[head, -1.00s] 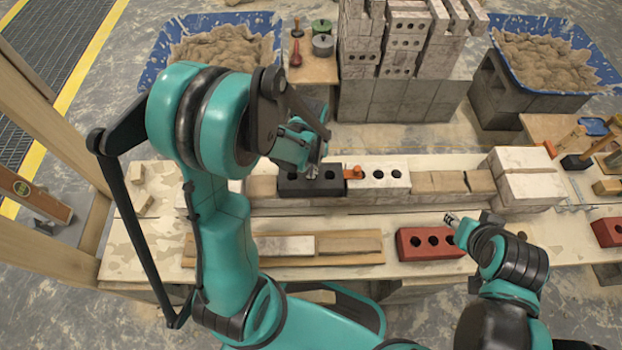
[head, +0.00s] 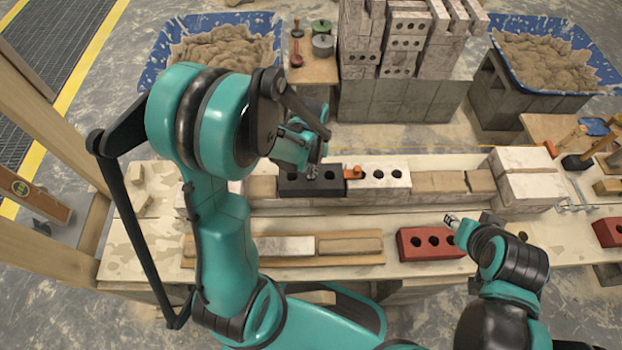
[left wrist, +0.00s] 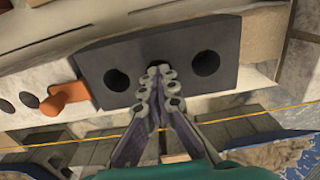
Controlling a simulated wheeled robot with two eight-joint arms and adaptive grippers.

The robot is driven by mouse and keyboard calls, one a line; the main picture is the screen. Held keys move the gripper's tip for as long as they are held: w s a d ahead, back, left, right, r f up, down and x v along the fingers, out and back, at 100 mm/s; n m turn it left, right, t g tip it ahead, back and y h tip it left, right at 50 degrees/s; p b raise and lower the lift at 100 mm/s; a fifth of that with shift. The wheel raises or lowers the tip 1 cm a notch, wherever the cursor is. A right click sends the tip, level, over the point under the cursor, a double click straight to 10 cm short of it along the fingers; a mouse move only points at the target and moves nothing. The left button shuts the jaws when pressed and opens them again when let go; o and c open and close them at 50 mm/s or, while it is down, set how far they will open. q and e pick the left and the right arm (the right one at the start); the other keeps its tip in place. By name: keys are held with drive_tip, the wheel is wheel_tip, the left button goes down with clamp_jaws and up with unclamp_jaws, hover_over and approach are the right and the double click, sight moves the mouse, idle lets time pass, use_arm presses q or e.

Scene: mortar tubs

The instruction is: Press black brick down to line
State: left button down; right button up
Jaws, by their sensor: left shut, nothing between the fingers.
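The black brick (head: 296,184) with round holes lies in the wall course on the bench, beside a white brick (head: 390,178) with holes. It fills the upper middle of the left wrist view (left wrist: 228,50). My left gripper (head: 313,172) is shut and empty, its fingertips at the brick's top face by the middle hole (left wrist: 158,74); I cannot tell if they touch. A yellow line (left wrist: 250,114) runs past the brick's edge in the left wrist view. My right gripper (head: 450,221) is near a red brick (head: 425,243); its jaw opening is too small to tell.
An orange piece (head: 353,172) sits at the joint between the black and white bricks. Pale blocks (head: 522,178) stand at the course's right end. A wooden board (head: 362,247) with mortar lies in front. Blue mortar tubs (head: 274,58) stand behind.

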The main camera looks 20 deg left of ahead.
use_arm(q)
drive_tip(key=shift+f, duration=0.15)
idle(0.4)
drive_tip(key=shift+w+a+r+p, duration=0.15)
drive_tip(key=shift+r+p, duration=0.35)
drive_tip(key=shift+r, duration=0.25)
drive_tip(key=shift+r+p, duration=1.35)
drive_tip(key=shift+r, duration=0.45)
drive_tip(key=shift+f, duration=0.1)
